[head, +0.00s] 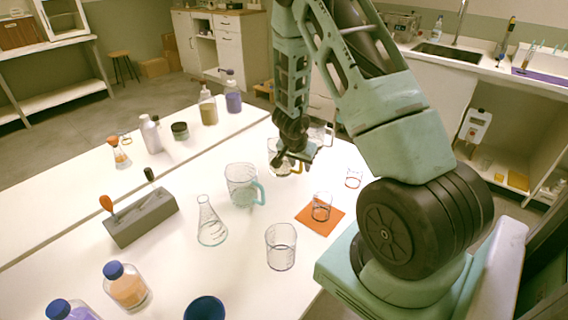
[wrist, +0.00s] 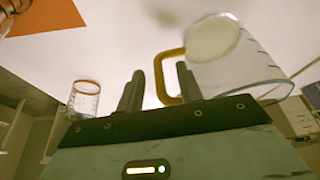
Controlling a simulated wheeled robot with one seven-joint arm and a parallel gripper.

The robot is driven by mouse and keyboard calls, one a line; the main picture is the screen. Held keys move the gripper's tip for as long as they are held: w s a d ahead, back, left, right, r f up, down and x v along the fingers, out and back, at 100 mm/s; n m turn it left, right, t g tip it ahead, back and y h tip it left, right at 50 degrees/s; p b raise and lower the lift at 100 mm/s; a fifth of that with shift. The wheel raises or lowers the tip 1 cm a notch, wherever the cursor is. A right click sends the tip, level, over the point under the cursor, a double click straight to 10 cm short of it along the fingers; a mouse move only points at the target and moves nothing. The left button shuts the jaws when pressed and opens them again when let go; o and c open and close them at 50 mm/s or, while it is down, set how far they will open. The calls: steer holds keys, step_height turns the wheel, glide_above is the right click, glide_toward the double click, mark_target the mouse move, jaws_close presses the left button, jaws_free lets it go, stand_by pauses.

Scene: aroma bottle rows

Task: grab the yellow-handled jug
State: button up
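The yellow-handled jug is a clear glass vessel with graduation marks. In the head view the jug (head: 278,160) stands on the white table (head: 330,262), partly hidden behind my gripper (head: 299,160). In the wrist view the jug (wrist: 238,62) is at the upper right, and its yellow handle (wrist: 160,78) reaches left to the area between and beyond the two fingertips. My gripper (wrist: 157,80) is open, with a gap between its fingers. I cannot tell whether the handle lies between them or just past them.
A jug with a light blue handle (head: 241,184) stands left of my gripper. A beaker (head: 321,207) stands on an orange mat (head: 333,224). A red-rimmed beaker (head: 353,179) is to the right. A flask (head: 211,222) and another beaker (head: 281,246) stand nearer.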

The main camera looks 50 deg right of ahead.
jaws_close()
steer(key=shift+r, duration=0.15)
